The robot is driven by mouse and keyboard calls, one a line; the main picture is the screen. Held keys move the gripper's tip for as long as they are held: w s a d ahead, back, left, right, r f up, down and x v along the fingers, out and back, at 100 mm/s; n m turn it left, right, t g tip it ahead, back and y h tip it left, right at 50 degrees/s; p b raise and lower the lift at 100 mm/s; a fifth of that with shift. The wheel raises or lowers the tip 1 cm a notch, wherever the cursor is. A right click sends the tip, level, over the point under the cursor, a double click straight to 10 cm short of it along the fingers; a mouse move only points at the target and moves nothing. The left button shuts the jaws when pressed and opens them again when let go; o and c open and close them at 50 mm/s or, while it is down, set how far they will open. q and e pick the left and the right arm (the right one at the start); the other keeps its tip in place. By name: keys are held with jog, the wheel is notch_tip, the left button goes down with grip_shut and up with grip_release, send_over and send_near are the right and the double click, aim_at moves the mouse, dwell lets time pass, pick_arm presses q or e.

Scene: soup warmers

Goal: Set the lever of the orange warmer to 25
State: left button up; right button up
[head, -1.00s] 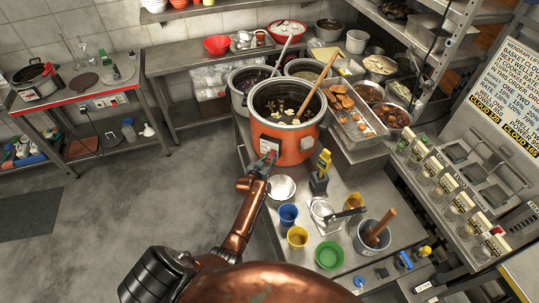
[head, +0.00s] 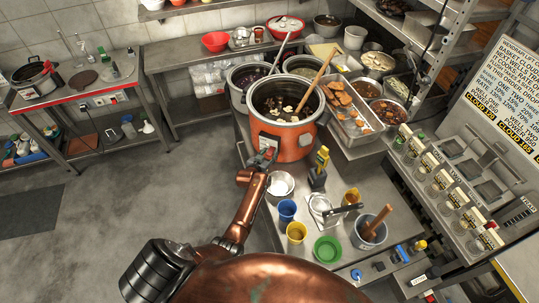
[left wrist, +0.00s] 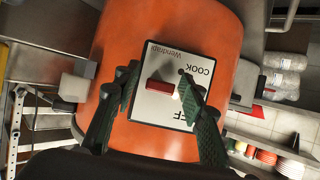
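The orange warmer (head: 292,146) stands on the steel counter, full of dark soup with pale pieces and a wooden spoon in it. Its front plate (left wrist: 165,58) fills the middle of the left wrist view, upside down, with "COOK" readable and another word partly hidden. The red lever (left wrist: 159,87) on the plate lies roughly level in that view. My left gripper (left wrist: 157,82) is open, one finger on each side of the lever, with no clear contact. In the head view the left gripper (head: 265,158) is close before the warmer's front. The right gripper is not in view.
A blue cup (head: 287,210), a yellow cup (head: 296,232) and a green bowl (head: 327,249) stand nearer on the counter. Floor at left is clear.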

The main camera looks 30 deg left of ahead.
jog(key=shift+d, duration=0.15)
pick_arm(q)
jog(key=shift+s+r, duration=0.15)
jog(key=shift+s, duration=0.4)
jog(key=v, duration=1.1)
jog(key=shift+d, duration=0.1)
